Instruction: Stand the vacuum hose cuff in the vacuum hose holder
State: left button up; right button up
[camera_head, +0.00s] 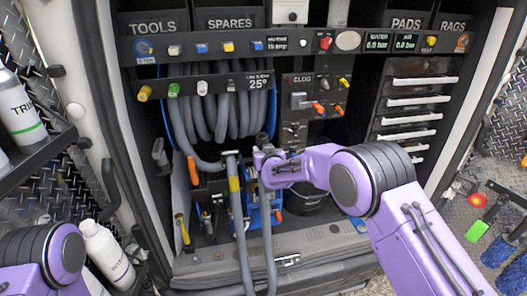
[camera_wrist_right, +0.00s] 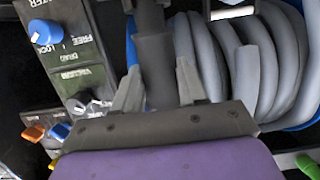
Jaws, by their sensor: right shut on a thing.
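My right gripper (camera_head: 264,160) is in front of the coiled hoses, in the middle of the van's cabinet. In the right wrist view its two grey fingers (camera_wrist_right: 160,88) are shut on the dark grey vacuum hose cuff (camera_wrist_right: 158,60), one finger on each side. The cuff also shows as a small dark upright piece (camera_head: 262,139) above the fingers in the head view. Its lower end is hidden by the gripper. I cannot make out the vacuum hose holder with certainty. My left arm shows at the lower left; its gripper is out of view.
Grey hoses (camera_head: 221,115) hang coiled behind the gripper. A control panel (camera_head: 296,105) with knobs stands close on the right. Drawers (camera_head: 409,118) are further right. Bottles (camera_head: 107,252) stand at the left.

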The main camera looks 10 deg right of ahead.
jog(key=shift+f+b, duration=0.65)
jog(key=shift+f, duration=0.25)
jog(key=o, duration=1.2)
